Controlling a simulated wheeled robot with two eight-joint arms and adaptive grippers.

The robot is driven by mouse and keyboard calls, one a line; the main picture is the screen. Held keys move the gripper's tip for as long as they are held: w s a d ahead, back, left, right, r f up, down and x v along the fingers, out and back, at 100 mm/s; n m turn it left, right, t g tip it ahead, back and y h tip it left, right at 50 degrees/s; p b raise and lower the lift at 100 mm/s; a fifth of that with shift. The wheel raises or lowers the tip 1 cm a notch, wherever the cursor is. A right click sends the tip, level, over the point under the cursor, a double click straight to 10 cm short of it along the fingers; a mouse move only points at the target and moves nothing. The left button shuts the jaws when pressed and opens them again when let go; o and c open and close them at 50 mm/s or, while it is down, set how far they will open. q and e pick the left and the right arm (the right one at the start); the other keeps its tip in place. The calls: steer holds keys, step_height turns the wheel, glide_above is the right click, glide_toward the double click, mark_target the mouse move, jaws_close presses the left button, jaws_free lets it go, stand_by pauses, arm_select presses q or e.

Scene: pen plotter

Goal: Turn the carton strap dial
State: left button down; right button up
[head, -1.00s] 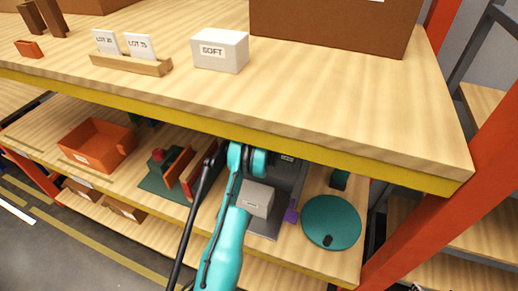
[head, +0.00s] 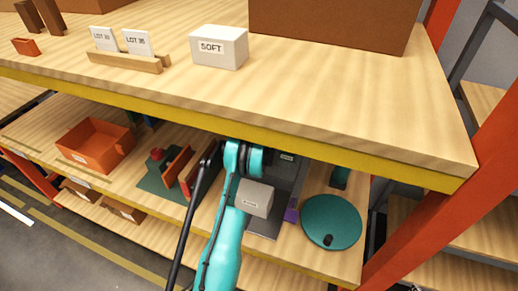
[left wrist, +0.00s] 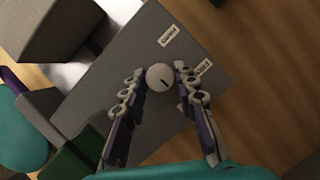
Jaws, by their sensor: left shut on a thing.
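In the left wrist view a grey machine housing (left wrist: 118,95) fills the middle. A round pale dial (left wrist: 160,77) with a short dark pointer line stands on it, close to two small white labels (left wrist: 170,37), whose print I cannot read surely. My left gripper (left wrist: 160,74) has one finger on each side of the dial and is shut on it. In the head view my teal left arm reaches under the upper shelf to the grey machine (head: 264,222) on the lower shelf; the fingers and the dial are hidden there. My right gripper is not in view.
A green turntable (head: 331,222) with a dark knob is right of the machine. An orange bin (head: 92,146) and a green fixture (head: 155,183) are to the left. The upper shelf's yellow edge (head: 250,127) hangs over my arm. A white SOFT box (head: 219,47) stands above.

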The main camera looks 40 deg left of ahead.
arm_select(q)
steer(key=shift+n, duration=0.3)
steer(key=n+h, duration=0.1)
steer(key=n, duration=0.1)
steer(key=n+h+p, duration=0.1)
steer(key=n, duration=0.2)
steer(key=shift+a+n, duration=0.2)
steer(key=shift+n, duration=0.1)
steer(key=n+h, duration=0.1)
steer(key=n, duration=0.1)
steer(key=n+t+h, duration=0.1)
steer(key=n, duration=0.2)
steer(key=shift+s+a, duration=0.1)
steer(key=shift+n, duration=0.4)
steer(key=c, duration=1.2)
jaws_free()
steer(key=shift+r, duration=0.1)
step_height(320, 180, up, 10)
steer(key=shift+f, duration=0.1)
